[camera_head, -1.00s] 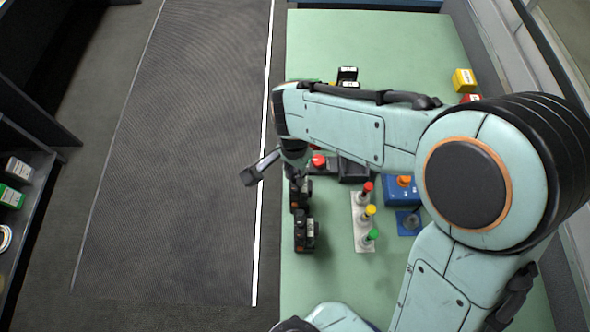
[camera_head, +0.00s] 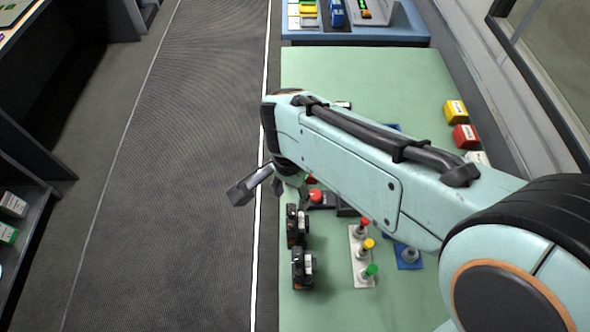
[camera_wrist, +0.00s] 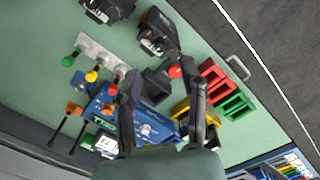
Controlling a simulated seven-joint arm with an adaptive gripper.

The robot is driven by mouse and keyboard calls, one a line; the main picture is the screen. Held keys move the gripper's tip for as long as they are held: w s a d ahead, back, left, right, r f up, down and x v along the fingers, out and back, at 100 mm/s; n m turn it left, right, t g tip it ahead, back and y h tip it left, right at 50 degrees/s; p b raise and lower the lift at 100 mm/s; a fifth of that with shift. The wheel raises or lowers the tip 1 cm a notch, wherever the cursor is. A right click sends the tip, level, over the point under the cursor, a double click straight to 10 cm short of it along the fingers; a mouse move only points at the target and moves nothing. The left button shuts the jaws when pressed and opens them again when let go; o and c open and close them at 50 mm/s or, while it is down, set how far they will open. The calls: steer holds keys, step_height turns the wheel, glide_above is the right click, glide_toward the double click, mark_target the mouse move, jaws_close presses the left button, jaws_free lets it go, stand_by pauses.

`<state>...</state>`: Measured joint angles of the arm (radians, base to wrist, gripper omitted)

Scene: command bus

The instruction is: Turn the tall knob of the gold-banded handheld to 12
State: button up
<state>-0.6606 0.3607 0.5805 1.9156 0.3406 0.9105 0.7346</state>
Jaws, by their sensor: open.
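Two black handhelds with pale front panels lie on the green tabletop, one (camera_head: 297,226) nearer my gripper and one (camera_head: 303,268) below it. In the wrist view they are at the top, one (camera_wrist: 157,34) near the middle and one (camera_wrist: 108,9) cut by the edge. I cannot make out which has the gold band, nor its tall knob or its setting. My gripper (camera_wrist: 165,84) is open and empty, its dark fingers spread over the table, apart from the handhelds. In the head view my arm hides most of it.
A pale plate (camera_head: 361,262) with red, yellow and green buttons stands right of the handhelds. A red-topped button (camera_head: 315,196) is close to my gripper. A blue box (camera_wrist: 128,122) and red and green trays (camera_wrist: 237,106) also show.

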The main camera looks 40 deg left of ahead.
mark_target(291, 212)
step_height(291, 212, up, 6)
steer(key=shift+f, duration=0.15)
step_height(291, 212, down, 12)
steer(key=n, duration=1.4)
steer(key=shift+s+n, duration=0.1)
steer(key=shift+n, duration=0.3)
jaws_close()
